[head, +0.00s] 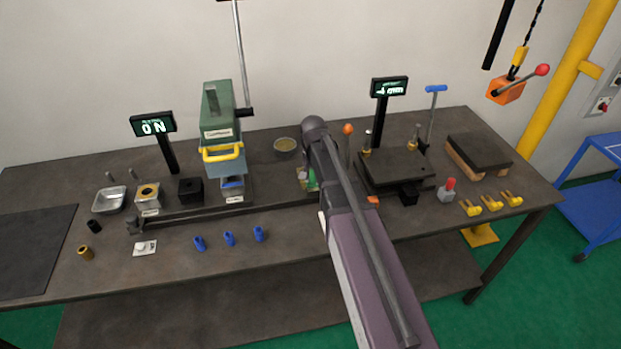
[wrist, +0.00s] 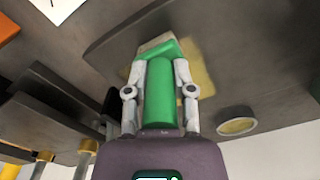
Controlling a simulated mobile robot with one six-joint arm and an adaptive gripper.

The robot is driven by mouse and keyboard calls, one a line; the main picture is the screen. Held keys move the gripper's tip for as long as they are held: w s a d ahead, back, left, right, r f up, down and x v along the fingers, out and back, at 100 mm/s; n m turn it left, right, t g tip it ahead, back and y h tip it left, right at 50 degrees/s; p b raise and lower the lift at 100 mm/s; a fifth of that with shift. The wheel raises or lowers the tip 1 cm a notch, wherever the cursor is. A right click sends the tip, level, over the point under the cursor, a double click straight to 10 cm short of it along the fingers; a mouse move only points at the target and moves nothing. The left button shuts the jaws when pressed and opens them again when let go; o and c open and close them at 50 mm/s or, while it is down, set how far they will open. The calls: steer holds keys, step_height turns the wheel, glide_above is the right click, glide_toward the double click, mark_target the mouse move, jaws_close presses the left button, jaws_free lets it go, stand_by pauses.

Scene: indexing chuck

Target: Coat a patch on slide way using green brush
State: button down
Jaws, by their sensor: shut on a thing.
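My gripper (wrist: 158,85) is shut on the green brush (wrist: 158,95), whose handle lies between the two fingers. The brush's pale bristle end (wrist: 155,43) points away from my wrist, over a dark surface; I cannot tell whether it touches. A yellowish patch (wrist: 203,82) shows on that surface beside and behind the brush. In the head view my arm hides most of the gripper, and a bit of green (head: 313,180) shows left of it, near the right end of the long dark slide way (head: 180,211).
A round dish with yellowish contents (head: 286,146) stands behind the slide way; it also shows in the wrist view (wrist: 238,124). A green press (head: 216,110) stands to the left, and a dark block fixture (head: 395,168) to the right. Several blue pieces (head: 229,239) lie in front.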

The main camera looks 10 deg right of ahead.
steer(key=shift+d, duration=0.1)
stand_by(0.3)
steer(key=shift+w, duration=1.95)
steer(key=shift+w, duration=1.9)
steer(key=shift+d, duration=0.1)
steer(key=shift+d, duration=0.5)
steer(key=shift+s, duration=0.15)
